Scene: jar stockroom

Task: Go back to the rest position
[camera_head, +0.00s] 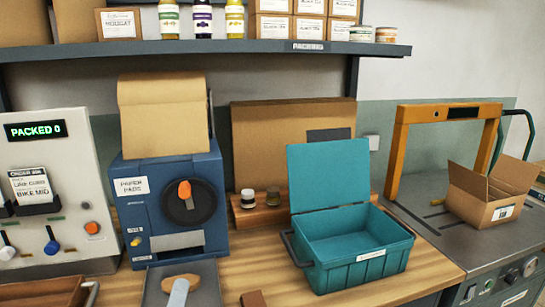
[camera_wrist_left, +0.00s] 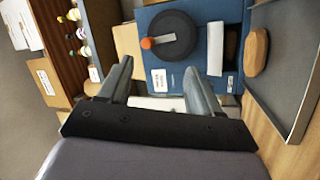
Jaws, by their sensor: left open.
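A grey finger of my left gripper (camera_head: 178,291) shows at the bottom of the head view, in front of the tray of the blue paper pads machine (camera_head: 130,215). In the left wrist view my left gripper (camera_wrist_left: 158,82) is open, its two fingers apart with nothing between them. They point toward the blue machine (camera_wrist_left: 192,15), with its black dial and orange knob. A brown rounded piece (camera_wrist_left: 257,52) lies on the grey tray. My right gripper is in neither view.
A teal open-lidded box (camera_head: 362,262) stands on the wooden bench right of the machine. A control panel (camera_head: 50,190) stands at left. An open carton (camera_head: 490,198) sits by an orange frame (camera_head: 394,150). A shelf (camera_head: 250,46) with jars and boxes runs above.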

